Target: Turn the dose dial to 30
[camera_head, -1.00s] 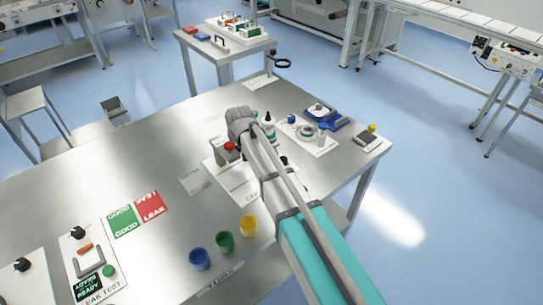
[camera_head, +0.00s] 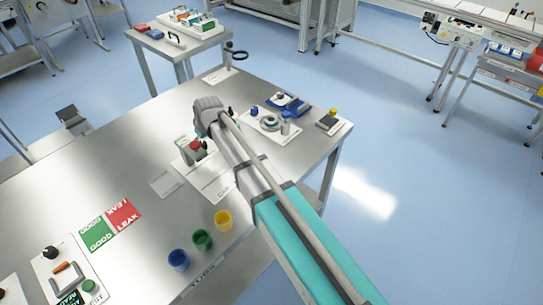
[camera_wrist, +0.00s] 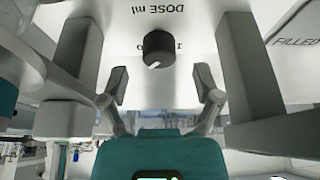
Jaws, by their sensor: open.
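The dose dial (camera_wrist: 158,47) is a round black knob with a white pointer mark at its lower left, in the wrist view. It sits on a white panel (camera_wrist: 112,45) with "DOSE ml" printed upside down above it. Numbers beside the knob are partly hidden and I cannot read them fully. My gripper (camera_wrist: 160,83) is open, its two fingers apart below the knob in the picture, with nothing between them. In the head view my gripper end is hidden behind my wrist, and I cannot make out the dial.
A red button (camera_head: 195,145) stands left of my arm on the metal table (camera_head: 130,160). Blue (camera_head: 178,260), green (camera_head: 202,239) and yellow (camera_head: 223,219) cups stand near the front edge. A blue device (camera_head: 290,103) stands beyond my arm. A "FILLED" panel (camera_wrist: 295,40) shows at the wrist view's right.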

